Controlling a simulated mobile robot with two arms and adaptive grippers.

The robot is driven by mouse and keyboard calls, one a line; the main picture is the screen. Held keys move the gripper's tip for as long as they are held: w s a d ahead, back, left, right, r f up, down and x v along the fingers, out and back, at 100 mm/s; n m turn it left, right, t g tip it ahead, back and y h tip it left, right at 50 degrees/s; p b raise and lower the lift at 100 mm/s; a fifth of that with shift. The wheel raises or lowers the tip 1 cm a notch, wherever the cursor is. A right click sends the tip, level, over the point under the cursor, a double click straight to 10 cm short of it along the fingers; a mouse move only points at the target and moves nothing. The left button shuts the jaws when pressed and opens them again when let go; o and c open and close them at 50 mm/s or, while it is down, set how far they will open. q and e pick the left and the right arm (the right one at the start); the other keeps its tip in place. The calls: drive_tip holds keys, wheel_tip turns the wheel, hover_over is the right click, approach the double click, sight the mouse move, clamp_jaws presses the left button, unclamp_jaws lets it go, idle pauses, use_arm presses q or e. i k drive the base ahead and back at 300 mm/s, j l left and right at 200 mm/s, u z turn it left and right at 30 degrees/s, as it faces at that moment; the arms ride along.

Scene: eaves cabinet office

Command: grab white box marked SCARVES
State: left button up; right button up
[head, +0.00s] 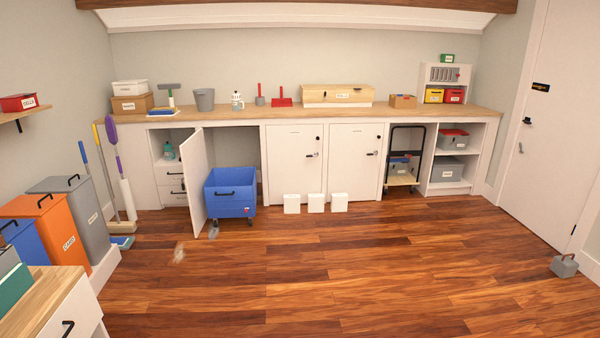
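A white box (129,87) with a small dark-lettered label sits on top of a brown cardboard box (132,104) at the left end of the long counter. Its lettering is too small for me to read, so I cannot tell if it says SCARVES. Three small white boxes (291,204) stand in a row on the floor before the cabinets, with no readable marking. Neither of my grippers shows in the head view.
A blue wheeled cart (231,192) stands before the counter (240,112), beside an open white cabinet door (194,178). Coloured bins (58,234) and brooms line the left wall. A grey weight-like object (564,266) lies at right. The middle wooden floor (350,265) is mostly clear.

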sight(316, 201)
drive_tip(key=i, duration=4.05)
drive_tip(key=i+z, duration=0.2)
drive_tip(key=i, duration=0.4)
drive_tip(key=i+j+z, duration=0.15)
drive_tip(key=i, duration=0.4)
drive_tip(key=j, duration=0.1)
